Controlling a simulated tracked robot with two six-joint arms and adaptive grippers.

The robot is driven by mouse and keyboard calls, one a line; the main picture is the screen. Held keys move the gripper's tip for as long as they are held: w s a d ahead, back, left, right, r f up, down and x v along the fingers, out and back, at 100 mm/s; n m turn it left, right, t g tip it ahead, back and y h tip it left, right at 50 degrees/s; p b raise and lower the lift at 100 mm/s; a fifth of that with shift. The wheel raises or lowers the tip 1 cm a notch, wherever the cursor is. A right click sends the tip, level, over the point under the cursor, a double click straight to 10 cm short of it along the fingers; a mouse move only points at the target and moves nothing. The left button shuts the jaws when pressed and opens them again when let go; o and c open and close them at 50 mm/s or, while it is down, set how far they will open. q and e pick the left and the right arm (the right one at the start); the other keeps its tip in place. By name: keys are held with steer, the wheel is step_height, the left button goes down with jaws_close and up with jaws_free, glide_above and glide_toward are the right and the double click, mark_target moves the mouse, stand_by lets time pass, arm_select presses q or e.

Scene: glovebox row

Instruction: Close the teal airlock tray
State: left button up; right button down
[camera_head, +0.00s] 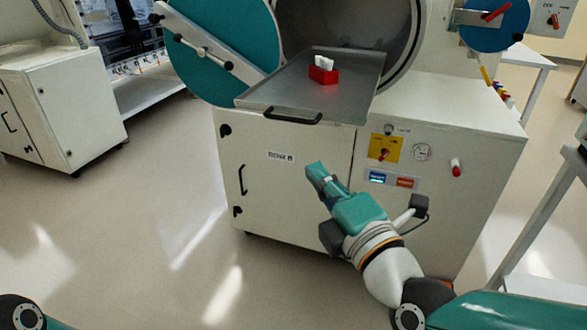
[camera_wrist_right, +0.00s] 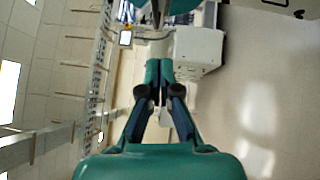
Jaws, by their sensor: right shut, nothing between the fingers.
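The airlock tray (camera_head: 275,92) is a flat grey metal tray sticking out of the round chamber opening, with a dark bar handle (camera_head: 292,117) on its front edge. The round teal airlock door (camera_head: 225,35) stands swung open at the left of the opening. My right gripper (camera_head: 314,170) is shut and empty, below the handle and in front of the white cabinet, apart from the tray. In the right wrist view its teal fingers (camera_wrist_right: 159,68) are together with nothing between them. My left gripper is out of view.
A red holder (camera_head: 323,75) with white items stands on the tray. The white cabinet (camera_head: 300,190) below carries a yellow switch panel (camera_head: 384,149) and a red knob (camera_head: 456,168). A table frame (camera_head: 535,220) stands at the right. The floor at left is clear.

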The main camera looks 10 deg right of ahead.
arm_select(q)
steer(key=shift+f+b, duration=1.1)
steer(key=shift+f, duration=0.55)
arm_select(e)
steer(key=d+x, duration=0.1)
steer(key=x, duration=1.1)
steer(key=shift+w+r+y, duration=0.2)
steer(key=shift+r+y, duration=0.15)
steer(key=shift+y, duration=0.05)
